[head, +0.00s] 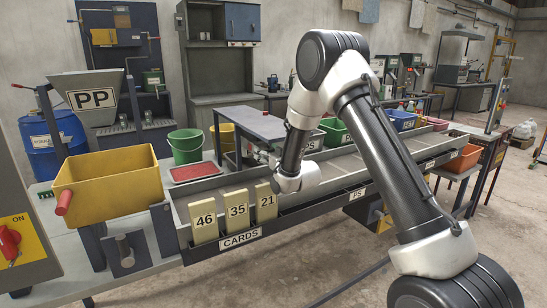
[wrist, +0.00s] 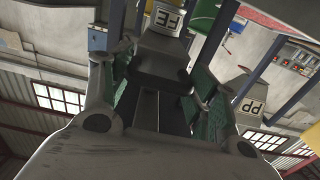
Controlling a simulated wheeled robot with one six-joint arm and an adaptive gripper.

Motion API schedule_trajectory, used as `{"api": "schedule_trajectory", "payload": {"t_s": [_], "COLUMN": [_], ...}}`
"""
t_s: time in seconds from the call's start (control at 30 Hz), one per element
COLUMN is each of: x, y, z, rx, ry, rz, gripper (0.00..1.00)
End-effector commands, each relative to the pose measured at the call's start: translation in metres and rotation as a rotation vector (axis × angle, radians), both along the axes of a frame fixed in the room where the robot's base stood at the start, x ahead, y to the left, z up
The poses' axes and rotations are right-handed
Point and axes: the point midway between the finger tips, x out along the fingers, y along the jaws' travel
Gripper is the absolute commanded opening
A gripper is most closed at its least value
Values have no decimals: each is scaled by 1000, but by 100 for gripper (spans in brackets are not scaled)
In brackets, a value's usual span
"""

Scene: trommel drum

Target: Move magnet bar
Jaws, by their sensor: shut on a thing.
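My gripper (wrist: 160,75) shows in the wrist view, its two grey fingers with green inner pads standing on either side of a dark grey block (wrist: 160,62). The fingers are shut on this block, which looks like the magnet bar; its far end is hard to make out. In the head view my arm reaches over the long grey sorting trough (head: 340,172), and my wrist is behind the card marked 21. The gripper is mostly hidden there, and I cannot make out the bar in that view.
Cards 46 (head: 204,221), 35 (head: 236,210) and 21 (head: 265,202) stand at the trough's near edge. A yellow bin (head: 105,182), green bucket (head: 186,147) and red tray (head: 194,172) are to the left. Open floor lies at the right.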

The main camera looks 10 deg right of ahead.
Motion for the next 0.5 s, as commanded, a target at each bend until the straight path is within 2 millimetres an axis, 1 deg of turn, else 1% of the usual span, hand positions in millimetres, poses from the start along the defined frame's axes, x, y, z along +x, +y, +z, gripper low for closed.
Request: {"api": "schedule_trajectory", "payload": {"t_s": [0.03, 0.1, 0.33, 0.37, 0.43, 0.47, 0.5], "x": [4, 6, 5, 5, 5, 5, 5], "y": [1, 2, 1, 1, 1, 1, 1], "z": [2, 2, 2, 2, 3, 3, 3], "rx": [1, 1, 1, 1, 1, 1, 1], "ry": [-5, -4, -5, -5, -5, -5, -6], "rz": [0, 0, 0, 0, 0, 0, 0], "gripper": [17, 17, 17, 64, 76, 80, 80]}}
